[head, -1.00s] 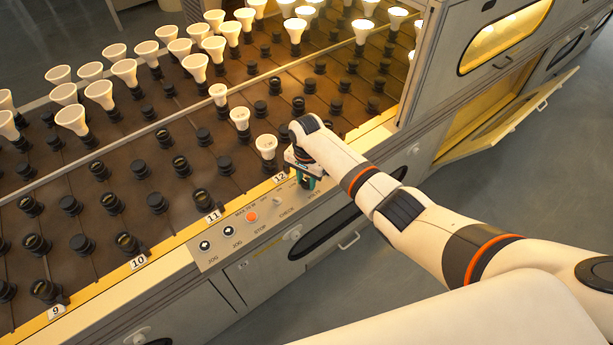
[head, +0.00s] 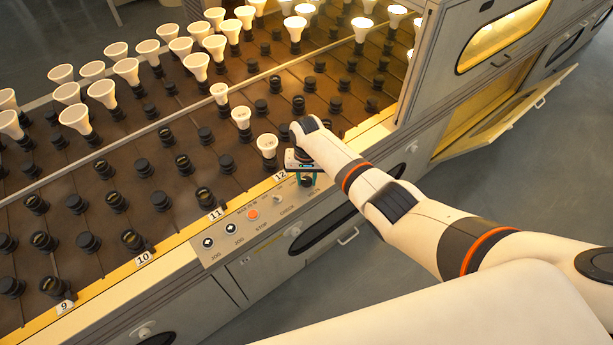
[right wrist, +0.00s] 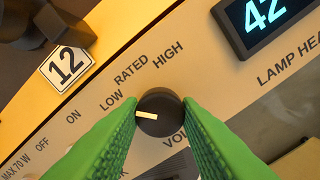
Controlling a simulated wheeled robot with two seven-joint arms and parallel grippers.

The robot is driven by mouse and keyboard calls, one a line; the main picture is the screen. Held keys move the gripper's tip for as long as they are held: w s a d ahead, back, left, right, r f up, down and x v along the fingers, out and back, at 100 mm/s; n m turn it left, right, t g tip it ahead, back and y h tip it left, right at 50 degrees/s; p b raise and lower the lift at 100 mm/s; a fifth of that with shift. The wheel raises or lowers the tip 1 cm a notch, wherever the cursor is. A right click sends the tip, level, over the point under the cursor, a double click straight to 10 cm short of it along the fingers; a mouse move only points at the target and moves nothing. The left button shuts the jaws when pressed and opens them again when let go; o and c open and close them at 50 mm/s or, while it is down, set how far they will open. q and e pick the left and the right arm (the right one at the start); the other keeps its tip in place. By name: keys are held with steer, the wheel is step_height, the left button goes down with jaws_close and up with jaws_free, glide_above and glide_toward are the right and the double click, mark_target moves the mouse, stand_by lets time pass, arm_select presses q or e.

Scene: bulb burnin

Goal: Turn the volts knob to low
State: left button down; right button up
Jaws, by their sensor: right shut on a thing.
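The volts knob (right wrist: 160,112) is a round black dial with a pale pointer mark. In the right wrist view the mark points left, toward the word LOW, with RATED and HIGH printed further round. My right gripper (right wrist: 161,110) has its green fingers on both sides of the knob, shut on it. In the head view the right gripper (head: 305,177) is over the right end of the control panel (head: 240,246), with the dark knob between its fingers. Part of the VOLTS label is hidden by a finger. My left gripper is not in view.
A lit display (right wrist: 262,18) reading 42 sits beside the knob. A red stop button (head: 253,215) and a check switch (head: 277,199) are left along the panel. Behind is a bed of sockets and white bulbs (head: 76,119). An open cabinet door (head: 510,115) juts out at right.

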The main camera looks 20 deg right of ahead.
mark_target(307, 180)
stand_by(0.3)
steer(key=o, duration=1)
step_height(307, 180, up, 12)
steer(key=shift+p, duration=0.75)
